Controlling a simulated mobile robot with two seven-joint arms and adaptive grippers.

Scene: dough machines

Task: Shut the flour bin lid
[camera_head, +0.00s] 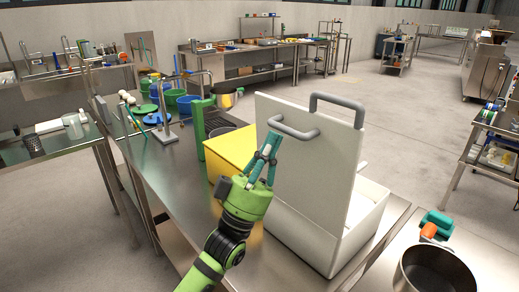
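The white flour bin (318,240) stands at the right end of the steel table. Its lid (318,175) is raised, standing nearly upright. A grey handle (303,131) sticks out from the lid's near left face, and another grey handle (338,99) rises at its top right. My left gripper (267,147) is in front of the lid's left part, its teal fingertips at or very near the left end of the nearer handle. I cannot tell whether they touch or close on it. My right gripper is out of view.
A yellow box (229,150) and a green upright machine (199,128) stand just left of the lid. A steel pot (435,272) and a teal and orange item (436,226) are at the lower right. Bare tabletop (170,180) lies at the left front.

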